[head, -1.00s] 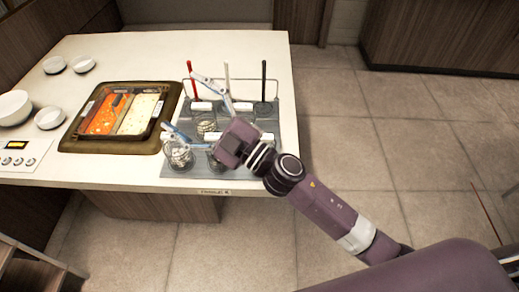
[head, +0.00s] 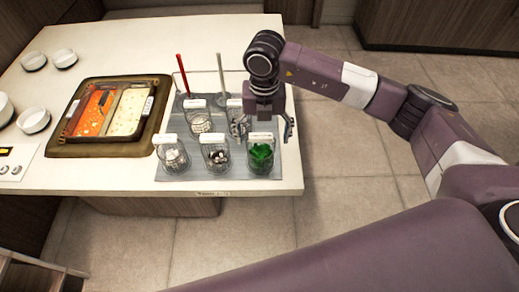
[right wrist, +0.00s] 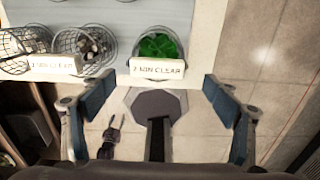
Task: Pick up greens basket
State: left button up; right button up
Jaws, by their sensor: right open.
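The greens basket (head: 263,160) is a wire basket holding bright green leaves, at the front right of the grey tray (head: 205,178). It has a white label on its handle. It also shows in the right wrist view (right wrist: 158,46), at the top, beyond the fingertips. My right gripper (head: 265,127) is open just behind and above it in the head view. In the right wrist view my right gripper (right wrist: 158,100) has its blue-padded fingers wide apart with nothing between them. A small dark thing with a blue tip low in that view may be my left gripper (right wrist: 113,137).
Several other wire baskets share the tray, including one with dark pieces (head: 216,158) directly left of the greens. A rack with a red stick (head: 184,74) stands behind. A divided soup pot (head: 73,148) is to the left. The table's right edge is close by.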

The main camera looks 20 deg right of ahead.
aim_at(261, 147)
jog(key=f, duration=0.1)
jog(key=w+f, duration=0.1)
jog(key=f, duration=0.1)
jog(key=shift+w+d+p, duration=0.1)
jog(key=shift+w+p, duration=0.05)
jog(key=shift+p, duration=0.25)
jog(key=shift+f, duration=0.4)
notch_tip(261, 147, down, 3)
jog(key=shift+f+p, duration=0.15)
jog(key=shift+p, duration=0.65)
jog(key=shift+w+f, duration=0.15)
jog(key=shift+f, duration=0.3)
pick_arm(q)
jog(key=shift+w+r, duration=0.2)
jog(key=shift+r, duration=0.45)
jog(key=shift+w+r, duration=0.15)
jog(key=shift+r, duration=0.45)
pick_arm(e)
jog(key=shift+c, duration=0.3)
jog(key=shift+r, duration=0.1)
jog(key=c, duration=1.3)
